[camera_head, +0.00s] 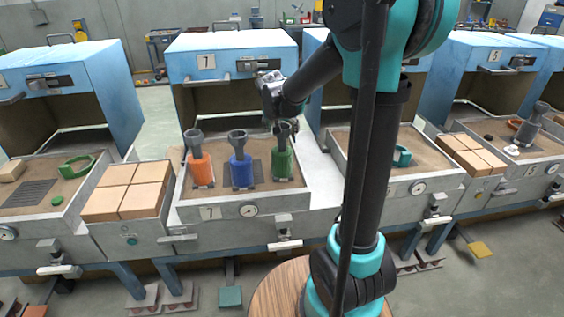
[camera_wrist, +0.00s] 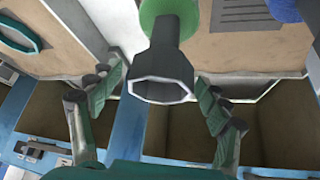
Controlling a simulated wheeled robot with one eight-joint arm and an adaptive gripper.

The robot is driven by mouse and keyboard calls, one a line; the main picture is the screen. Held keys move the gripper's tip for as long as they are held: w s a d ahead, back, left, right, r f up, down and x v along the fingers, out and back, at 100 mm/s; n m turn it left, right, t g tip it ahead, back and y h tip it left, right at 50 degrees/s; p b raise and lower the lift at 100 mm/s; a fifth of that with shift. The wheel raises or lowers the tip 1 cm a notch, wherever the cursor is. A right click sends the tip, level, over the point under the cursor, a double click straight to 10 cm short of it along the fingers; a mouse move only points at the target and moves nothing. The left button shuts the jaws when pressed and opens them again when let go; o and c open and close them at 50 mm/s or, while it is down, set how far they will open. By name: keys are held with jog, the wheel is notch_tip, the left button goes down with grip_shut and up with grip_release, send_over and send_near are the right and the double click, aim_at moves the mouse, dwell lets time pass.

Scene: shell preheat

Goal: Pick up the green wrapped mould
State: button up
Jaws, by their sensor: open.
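The green wrapped mould (camera_head: 282,166) stands upright at the right of a row of three in the sandy tray marked 7, with a dark grey funnel-shaped top. In the wrist view its green body (camera_wrist: 168,14) is at the top edge, and its grey top (camera_wrist: 160,72) points towards the camera. My gripper (camera_head: 284,122) is above and around this top in the head view. In the wrist view my gripper (camera_wrist: 160,82) is open, one finger on each side of the grey top, with visible gaps. The lower green body is partly out of the wrist picture.
A blue mould (camera_head: 240,165) stands close to the left of the green one, and an orange mould (camera_head: 200,164) stands farther left. An open blue oven (camera_head: 230,58) marked 7 is behind the tray (camera_head: 222,213). Tan blocks (camera_head: 128,190) fill the bench to the left.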

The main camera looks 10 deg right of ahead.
jog(key=shift+c, duration=0.3)
jog(key=c, duration=1.7)
grip_shut()
jog(key=shift+r, duration=0.15)
